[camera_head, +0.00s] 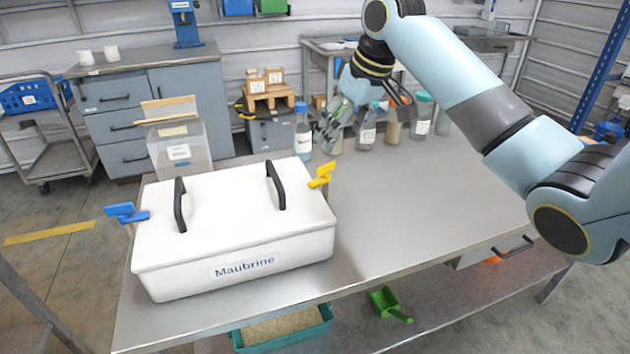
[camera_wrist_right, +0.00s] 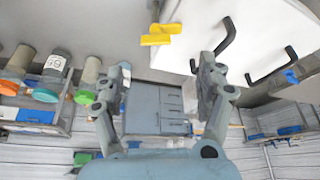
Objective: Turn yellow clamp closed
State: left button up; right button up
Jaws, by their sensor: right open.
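The white lidded box (camera_head: 232,225), labelled Maubrine, stands on the left of the metal table. The yellow clamp (camera_head: 321,175) sits at its right edge, its lever angled up and outward. It also shows at the top of the right wrist view (camera_wrist_right: 160,36). A blue clamp (camera_head: 126,213) sits on the box's left edge. My right gripper (camera_head: 360,113) is behind and slightly right of the yellow clamp, above the table's back edge. In the wrist view its fingers (camera_wrist_right: 158,84) are spread with nothing between them, and the clamp is beyond the tips, apart from them. My left gripper is out of view.
Two black handles (camera_head: 276,186) rise from the lid. Several jars and bottles (camera_head: 303,132) line the table's back edge near my right gripper. A clear bin (camera_head: 180,148) stands behind the box. The table's right half (camera_head: 420,205) is clear. A green scoop (camera_head: 388,304) lies below.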

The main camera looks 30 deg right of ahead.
aim_at(327, 164)
jog(key=x, duration=1)
jog(key=shift+w+d+f+b, duration=0.2)
jog(key=shift+w+b, duration=0.1)
jog(key=shift+w, duration=0.2)
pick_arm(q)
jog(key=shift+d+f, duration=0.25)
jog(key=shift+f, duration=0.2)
